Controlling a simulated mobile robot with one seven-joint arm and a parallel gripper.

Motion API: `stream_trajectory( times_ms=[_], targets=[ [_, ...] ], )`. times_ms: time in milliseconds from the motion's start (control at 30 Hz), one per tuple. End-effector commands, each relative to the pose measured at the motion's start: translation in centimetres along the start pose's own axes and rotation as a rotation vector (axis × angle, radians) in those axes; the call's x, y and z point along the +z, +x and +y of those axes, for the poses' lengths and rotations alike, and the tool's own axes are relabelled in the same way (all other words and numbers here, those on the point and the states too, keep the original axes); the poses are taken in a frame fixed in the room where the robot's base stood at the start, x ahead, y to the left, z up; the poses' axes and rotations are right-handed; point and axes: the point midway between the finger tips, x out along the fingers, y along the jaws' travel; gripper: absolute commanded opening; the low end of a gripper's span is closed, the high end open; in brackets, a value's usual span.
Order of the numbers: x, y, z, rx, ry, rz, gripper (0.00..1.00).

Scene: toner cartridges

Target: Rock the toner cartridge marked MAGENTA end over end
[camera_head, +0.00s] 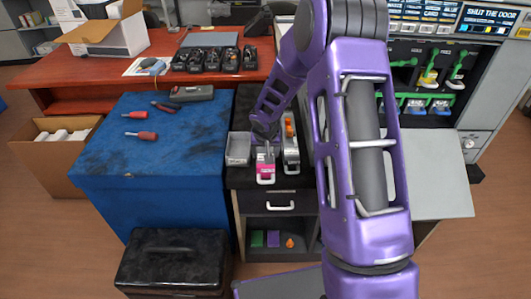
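The magenta toner cartridge (265,170) lies on the black top of a small drawer cabinet (266,201), its pink label and white handle at the near end. My purple arm reaches down from the upper right. My gripper (266,146) points down at the far end of the cartridge. The fingers are small and partly hidden, so I cannot tell whether they touch or grip it. The lettering on the label is too small to read.
A grey tray (238,148) stands left of the cartridge, and a long grey unit with orange parts (290,150) right of it. A blue-covered table (150,180) with screwdrivers is at left. An open printer (425,85) stands at right. Several black cartridges (213,58) sit on the red desk.

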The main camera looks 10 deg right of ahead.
Motion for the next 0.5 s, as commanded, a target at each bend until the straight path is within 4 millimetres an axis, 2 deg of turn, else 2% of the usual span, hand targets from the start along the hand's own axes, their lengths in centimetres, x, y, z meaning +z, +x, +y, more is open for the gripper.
stream_trajectory(
  times_ms=[167, 500],
  targets=[
    [-0.3, -0.3, 0.0, -0.001, 0.0, 0.004, 0.0],
    [-1.8, -3.8, 0.0, -0.001, 0.0, 0.004, 0.0]
  ],
)
